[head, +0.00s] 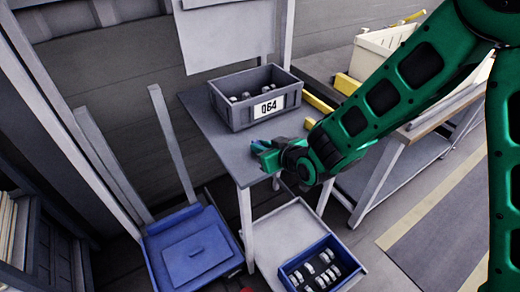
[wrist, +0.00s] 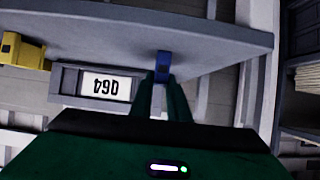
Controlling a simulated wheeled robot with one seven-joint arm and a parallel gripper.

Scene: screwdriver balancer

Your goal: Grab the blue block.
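The blue block (wrist: 163,62) is small and sits between the tips of my gripper's green fingers (wrist: 162,80) in the wrist view. The fingertips lie close against both of its sides, and the gripper looks shut on it. In the head view, my gripper (head: 262,150) is over the front part of the grey table (head: 205,120), and only a little blue shows at its tip. I cannot tell whether the block touches the tabletop.
A grey bin (head: 240,117) labelled Q64 stands on the table behind my gripper, with yellow pieces (head: 318,103) to its right. A blue tray of metal parts (head: 318,280) sits on the lower shelf. A blue platform (head: 190,250) stands at the left.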

